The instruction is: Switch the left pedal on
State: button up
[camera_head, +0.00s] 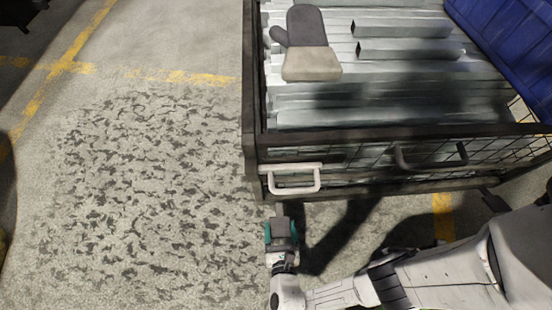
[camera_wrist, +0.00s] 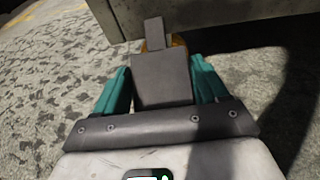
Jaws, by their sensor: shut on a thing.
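My gripper (camera_head: 282,233) is low, in front of the left end of the crate's front side. In the wrist view its teal fingers (camera_wrist: 161,87) stand on both sides of a flat dark grey plate and are shut on it. The plate has a narrow tab at its far end and looks like the left pedal (camera_wrist: 161,79). An orange-brown part shows behind the tab, under the crate's lower edge. In the head view the grey pedal (camera_head: 280,211) shows just below the crate. Whether it is tilted up or down I cannot tell.
The dark-framed crate (camera_head: 256,100) holds several galvanized bars and a grey-beige mitt (camera_head: 308,45). A white handle (camera_head: 293,188) and a dark handle (camera_head: 403,158) are on its front. A blue bin (camera_head: 505,40) is at top right. Speckled floor to the left is clear.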

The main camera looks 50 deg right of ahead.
jog(key=shift+f, duration=0.1)
jog(key=o, duration=1.4)
jog(key=v, duration=1)
jog(key=shift+s+a, duration=0.25)
jog(key=shift+a, duration=0.05)
